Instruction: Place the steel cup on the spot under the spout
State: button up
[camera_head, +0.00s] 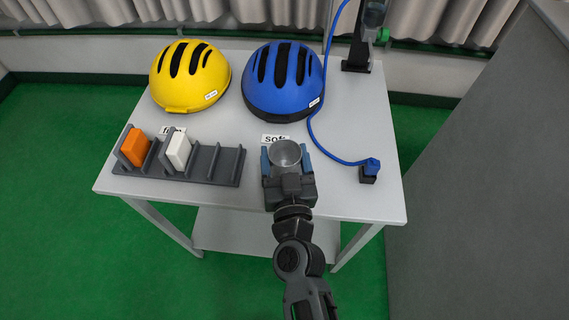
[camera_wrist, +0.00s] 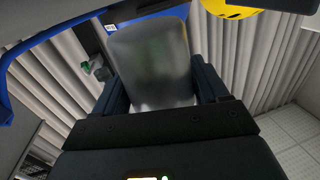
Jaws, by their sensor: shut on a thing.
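The steel cup (camera_head: 286,153) is upright between the fingers of my gripper (camera_head: 286,160), near the front edge of the table, in front of the blue helmet. In the wrist view the cup (camera_wrist: 153,62) fills the space between the two dark fingers of my gripper (camera_wrist: 160,88), which is shut on it. I cannot tell its exact height above the table. A spout may belong to the dark stand (camera_head: 358,55) at the back right of the table, but the spot under it is not clearly seen.
A blue helmet (camera_head: 284,85) and a yellow helmet (camera_head: 188,80) stand at the back. A dark rack (camera_head: 225,166) holds an orange block (camera_head: 134,148) and a white block (camera_head: 178,151). A blue hose ends at a small nozzle block (camera_head: 369,172) at the right.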

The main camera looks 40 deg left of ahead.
jog(key=shift+f+b, duration=0.4)
jog(key=shift+f, duration=0.45)
jog(key=shift+f, duration=0.25)
jog(key=o, duration=1.2)
jog(key=shift+c, duration=0.2)
jog(key=shift+b, duration=0.3)
jog(key=v, duration=0.7)
jog(key=shift+d+f+b, duration=0.1)
jog(key=shift+d+b, duration=0.2)
jog(key=shift+d, duration=0.15)
jog(key=shift+s, duration=0.1)
jog(key=shift+d, duration=0.1)
